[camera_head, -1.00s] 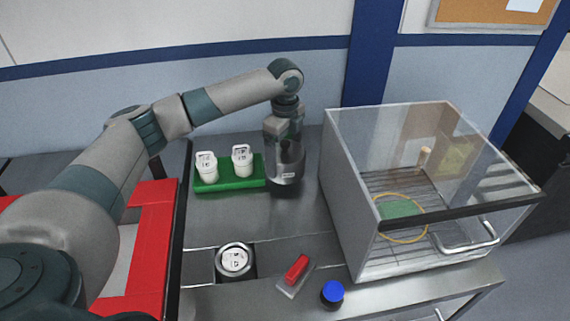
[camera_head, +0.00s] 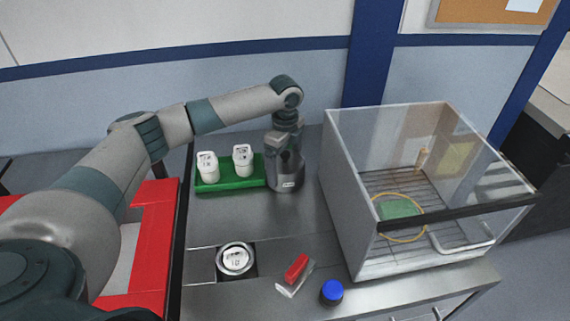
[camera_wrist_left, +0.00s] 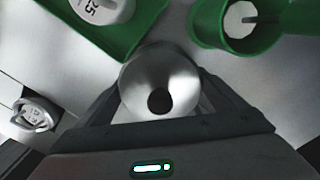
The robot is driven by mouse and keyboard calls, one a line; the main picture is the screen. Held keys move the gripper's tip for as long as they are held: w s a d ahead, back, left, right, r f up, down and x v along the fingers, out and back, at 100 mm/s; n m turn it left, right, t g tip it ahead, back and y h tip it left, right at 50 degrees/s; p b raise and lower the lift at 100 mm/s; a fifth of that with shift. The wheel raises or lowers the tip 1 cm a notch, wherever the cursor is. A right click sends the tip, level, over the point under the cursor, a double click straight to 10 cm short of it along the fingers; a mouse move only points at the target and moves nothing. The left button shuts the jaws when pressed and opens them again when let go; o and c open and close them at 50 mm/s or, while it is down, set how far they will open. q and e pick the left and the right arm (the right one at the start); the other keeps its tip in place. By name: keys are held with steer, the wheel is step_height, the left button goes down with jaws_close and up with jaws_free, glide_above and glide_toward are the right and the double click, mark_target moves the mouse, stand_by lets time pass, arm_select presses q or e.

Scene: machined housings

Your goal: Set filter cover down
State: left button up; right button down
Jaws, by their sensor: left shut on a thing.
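My left gripper (camera_head: 287,160) points down near the back of the steel bench, just right of the green rack. It is shut on the filter cover (camera_head: 288,182), a shiny metal cylinder with a small label. In the left wrist view the cover (camera_wrist_left: 160,82) shows between the fingers as a rounded metal piece with a dark hole. The cover is upright and its lower edge is at or close to the bench top; I cannot tell whether it touches. My right gripper is not in view.
The green rack (camera_head: 231,185) holds two white-capped bottles. A round metal holder (camera_head: 236,259) sits in front, with a red-handled tool (camera_head: 297,268) and blue-capped jar (camera_head: 332,292) nearby. A clear-topped chamber (camera_head: 352,205) stands close on the right. The bench middle is clear.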

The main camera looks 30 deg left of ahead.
arm_select(q)
steer(key=o, duration=1)
steer(key=shift+f, duration=0.1)
steer(key=shift+r, duration=0.6)
step_height(320, 180, up, 10)
steer(key=b, duration=0.3)
steer(key=shift+b, duration=0.35)
steer(key=shift+r, duration=0.55)
